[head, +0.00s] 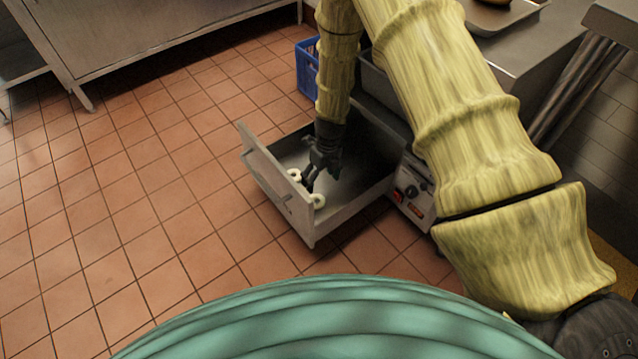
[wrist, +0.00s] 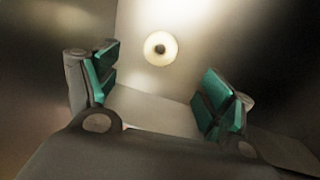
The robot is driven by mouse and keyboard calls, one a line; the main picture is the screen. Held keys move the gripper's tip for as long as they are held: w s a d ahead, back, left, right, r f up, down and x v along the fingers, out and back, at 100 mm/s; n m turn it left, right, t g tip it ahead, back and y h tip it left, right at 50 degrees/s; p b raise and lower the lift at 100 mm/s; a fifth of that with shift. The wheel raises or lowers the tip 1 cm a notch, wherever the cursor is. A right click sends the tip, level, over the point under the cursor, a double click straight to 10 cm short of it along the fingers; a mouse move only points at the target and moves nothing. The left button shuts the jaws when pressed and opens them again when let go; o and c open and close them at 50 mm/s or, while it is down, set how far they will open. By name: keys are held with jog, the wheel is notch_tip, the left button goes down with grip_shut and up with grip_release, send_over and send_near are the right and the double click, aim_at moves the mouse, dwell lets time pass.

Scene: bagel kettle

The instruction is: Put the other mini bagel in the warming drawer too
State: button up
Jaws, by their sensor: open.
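The warming drawer (head: 268,186) is pulled open, low above the tiled floor. Two pale mini bagels lie inside it near its front panel: one mini bagel (head: 294,174) at the left, the other mini bagel (head: 318,201) closer to the near side. My gripper (head: 309,182) points down into the drawer, by the two bagels. In the wrist view my gripper (wrist: 160,88) is open with nothing between its green pads. One mini bagel (wrist: 160,48) shows there beyond the fingertips, apart from both pads. I cannot tell which of the two it is.
The drawer unit's control panel (head: 409,191) with a red switch is right of the drawer. A blue crate (head: 307,67) stands on the floor behind. A steel table (head: 150,35) is at the upper left. A tray (head: 500,18) sits on the counter. The tiled floor at left is clear.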

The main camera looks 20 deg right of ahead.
jog(key=shift+d+r+p, duration=0.15)
jog(key=shift+r+p, duration=0.15)
jog(key=shift+r, duration=0.75)
dwell(0.5)
